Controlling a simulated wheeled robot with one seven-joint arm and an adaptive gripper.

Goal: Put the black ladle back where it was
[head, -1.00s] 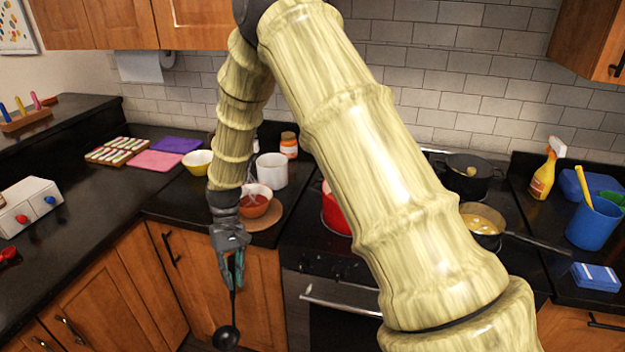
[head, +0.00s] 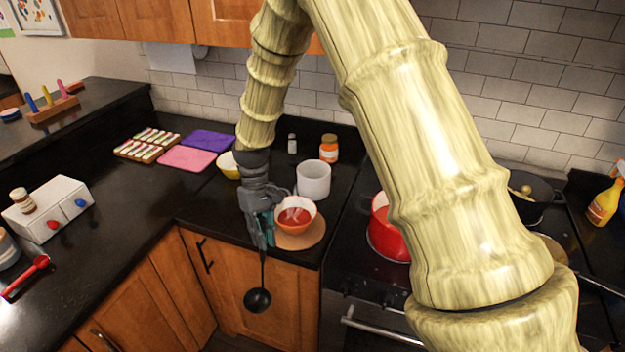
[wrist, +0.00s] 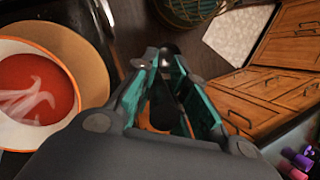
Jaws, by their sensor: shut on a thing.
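The black ladle (head: 257,299) hangs bowl-down from my gripper (head: 262,232), in front of the wooden cabinet door below the counter edge. My gripper is shut on the ladle's handle, just in front of the orange-rimmed bowl of steaming red soup (head: 295,214). In the wrist view my gripper (wrist: 165,100) points down past the counter edge, with the soup bowl (wrist: 35,88) on the left. The ladle's handle is mostly hidden between the fingers there.
A white canister (head: 313,181) stands behind the soup bowl, which rests on a round board (head: 305,238). A red pot (head: 388,235) is on the stove to the right. A yellow bowl (head: 229,168) sits behind my gripper. Open counter (head: 150,215) lies left.

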